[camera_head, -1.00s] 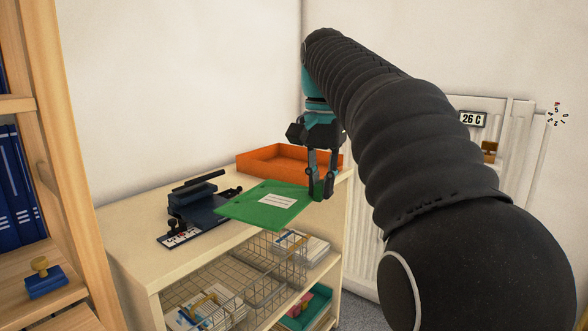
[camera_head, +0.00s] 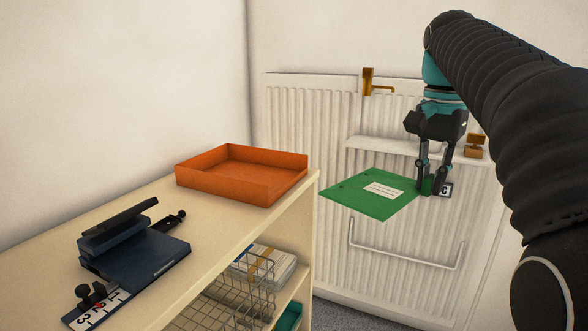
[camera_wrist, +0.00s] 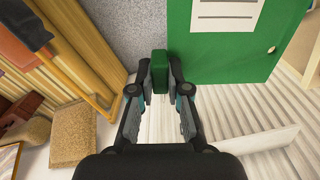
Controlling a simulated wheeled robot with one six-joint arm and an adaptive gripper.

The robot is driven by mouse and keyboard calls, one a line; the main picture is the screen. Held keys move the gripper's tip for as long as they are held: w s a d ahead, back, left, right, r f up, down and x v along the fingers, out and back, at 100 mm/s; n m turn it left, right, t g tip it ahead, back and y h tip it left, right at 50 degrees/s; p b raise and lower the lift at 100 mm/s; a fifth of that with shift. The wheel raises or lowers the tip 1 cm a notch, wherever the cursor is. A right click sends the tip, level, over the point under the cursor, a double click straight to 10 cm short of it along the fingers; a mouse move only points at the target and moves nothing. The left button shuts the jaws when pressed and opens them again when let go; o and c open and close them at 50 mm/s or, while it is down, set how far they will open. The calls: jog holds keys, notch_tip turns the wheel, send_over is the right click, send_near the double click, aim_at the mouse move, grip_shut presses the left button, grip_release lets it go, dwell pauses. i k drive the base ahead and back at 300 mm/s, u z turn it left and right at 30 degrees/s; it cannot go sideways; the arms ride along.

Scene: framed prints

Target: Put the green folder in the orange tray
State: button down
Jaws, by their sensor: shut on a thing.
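The green folder (camera_head: 368,197) with a white label hangs in the air, held near its right edge by my gripper (camera_head: 429,190). In the wrist view my gripper (camera_wrist: 160,75) is shut on a green tab of the folder (camera_wrist: 225,50). The folder lies roughly flat, to the right of the shelf and in front of the radiator. The orange tray (camera_head: 228,184) stands on the shelf top at its far right end. It looks empty, though part of its floor is hidden by its front wall. The folder is apart from the tray, to its right.
A dark blue paper punch (camera_head: 140,258) sits on the shelf top (camera_head: 205,225), left of the tray. A wire basket (camera_head: 245,290) and papers are on the level below. A white radiator (camera_head: 310,120) with a bar and small ledge stands behind the folder.

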aim_at(252, 179)
jog(key=z, duration=0.05)
jog(key=i, duration=1.05)
jog(key=u, duration=0.7)
